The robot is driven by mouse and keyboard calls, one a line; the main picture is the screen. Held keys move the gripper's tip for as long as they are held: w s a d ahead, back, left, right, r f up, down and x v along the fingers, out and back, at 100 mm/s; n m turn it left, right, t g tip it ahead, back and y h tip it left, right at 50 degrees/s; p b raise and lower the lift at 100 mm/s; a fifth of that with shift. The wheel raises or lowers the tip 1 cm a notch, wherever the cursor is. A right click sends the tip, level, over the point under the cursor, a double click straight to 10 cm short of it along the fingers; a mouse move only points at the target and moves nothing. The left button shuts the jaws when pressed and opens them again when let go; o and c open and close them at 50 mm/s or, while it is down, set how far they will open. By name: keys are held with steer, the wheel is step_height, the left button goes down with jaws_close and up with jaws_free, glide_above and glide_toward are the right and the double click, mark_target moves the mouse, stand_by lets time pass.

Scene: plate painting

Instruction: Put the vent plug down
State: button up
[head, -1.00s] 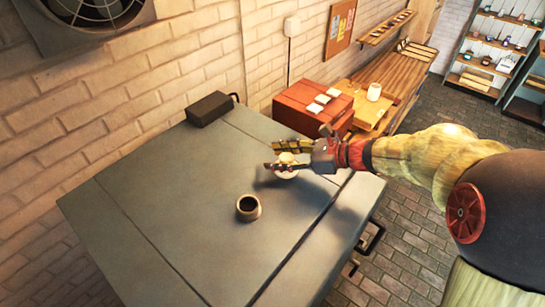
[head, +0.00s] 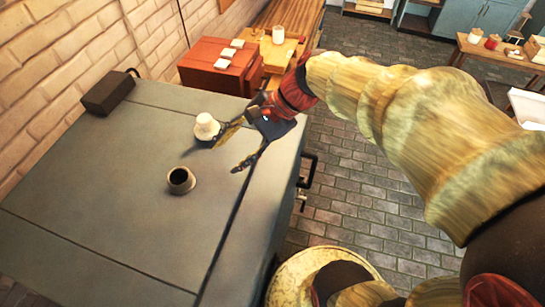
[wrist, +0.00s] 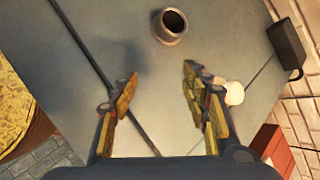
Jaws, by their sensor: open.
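The vent plug (head: 206,126), a cream stepped knob, stands upright on the grey kiln top (head: 110,165). My gripper (head: 226,157) is open with nothing between its fingers. The plug is beside one finger, on its outer side. In the wrist view the plug (wrist: 235,93) is partly hidden behind the right finger of my gripper (wrist: 160,75); I cannot tell whether they touch. The round vent collar (head: 181,180) with its dark open hole is nearer the camera, apart from the plug. It also shows in the wrist view (wrist: 169,28), beyond the fingertips.
A dark box with a handle (head: 107,93) sits at the kiln's far left corner by the brick wall. A red-brown chest (head: 214,68) with white tiles stands behind the kiln. The kiln top around the collar is clear. A handle (head: 306,170) sticks out at the right edge.

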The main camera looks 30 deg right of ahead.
steer(key=s+n+h, duration=0.1)
steer(key=s+n, duration=0.1)
steer(key=s+d+n+h, duration=0.1)
steer(key=s+n, duration=0.1)
steer(key=s+n+h, duration=0.1)
steer(key=s+n, duration=0.1)
steer(key=shift+s+d+f, duration=0.1)
steer(key=shift+d+f, duration=0.1)
steer(key=shift+d, duration=0.15)
steer(key=s+d+r+n+t+h, duration=0.2)
steer(key=s+d+n+h, duration=0.1)
steer(key=n, duration=0.5)
steer(key=d+h, duration=0.1)
steer(key=d, duration=0.1)
steer(key=shift+s+d+t+h, duration=0.35)
steer(key=shift+s+t+h, duration=0.05)
steer(key=shift+f, duration=0.1)
